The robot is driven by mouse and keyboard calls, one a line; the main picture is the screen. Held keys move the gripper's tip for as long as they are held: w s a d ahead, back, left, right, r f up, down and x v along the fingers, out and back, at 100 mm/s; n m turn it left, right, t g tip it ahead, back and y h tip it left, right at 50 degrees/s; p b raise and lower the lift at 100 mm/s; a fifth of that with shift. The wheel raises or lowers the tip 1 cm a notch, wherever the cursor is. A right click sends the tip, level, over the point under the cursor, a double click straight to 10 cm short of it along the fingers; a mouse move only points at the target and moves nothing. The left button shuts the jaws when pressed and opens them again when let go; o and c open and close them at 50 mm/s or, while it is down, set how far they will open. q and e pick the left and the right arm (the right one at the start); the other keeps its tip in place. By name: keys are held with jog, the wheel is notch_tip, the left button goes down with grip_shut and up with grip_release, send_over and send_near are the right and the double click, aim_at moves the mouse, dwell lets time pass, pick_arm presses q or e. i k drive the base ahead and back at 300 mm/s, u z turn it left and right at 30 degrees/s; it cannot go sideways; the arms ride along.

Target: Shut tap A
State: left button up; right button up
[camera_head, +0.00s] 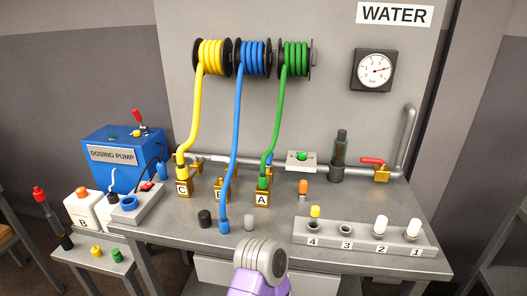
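Tap A (262,199) is a small brass block with a white label "A", on the grey bench below the pipe. The green hose (272,130) comes down from its reel to a green connector (263,182) on top of it. The tap's handle is too small to make out, so I cannot tell its setting. A rounded grey and purple arm part of mine shows at the bottom middle, in front of the bench. Neither gripper's fingers are in view.
Tap C (183,189) carries the yellow hose. Tap B (219,195) is partly hidden by the blue hose (236,130), whose end (224,226) hangs at the bench front. A red-handled valve (381,174) is right. A numbered rack (365,236) stands front right, the dosing pump (113,155) left.

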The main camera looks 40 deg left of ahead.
aim_at(269, 160)
jog(key=u, duration=1.85)
